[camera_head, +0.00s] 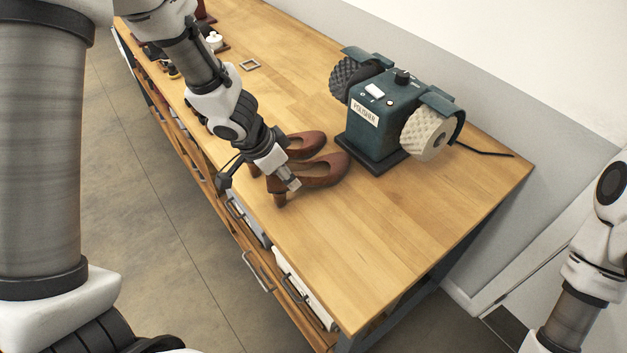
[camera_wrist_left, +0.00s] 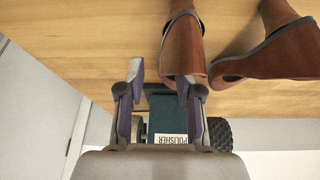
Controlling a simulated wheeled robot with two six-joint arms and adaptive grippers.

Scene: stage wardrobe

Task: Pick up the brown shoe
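Two brown high-heeled shoes stand side by side on the wooden table. The nearer brown shoe (camera_head: 325,171) is partly hidden by my left gripper (camera_head: 288,179), which is at its heel end. The farther brown shoe (camera_head: 307,143) is partly behind my left wrist. In the left wrist view my left gripper (camera_wrist_left: 160,80) has its two fingers apart with nothing held between them. One brown shoe (camera_wrist_left: 183,45) overlaps the right-hand finger there; I cannot tell if they touch. The other brown shoe (camera_wrist_left: 285,50) lies further right. My right gripper is out of view.
A green polisher (camera_head: 382,115) with two brush wheels stands just beyond the shoes. A small square frame (camera_head: 250,65) lies farther along the table (camera_head: 400,235). Open drawers (camera_head: 290,285) stick out along the front edge. The near table end is clear.

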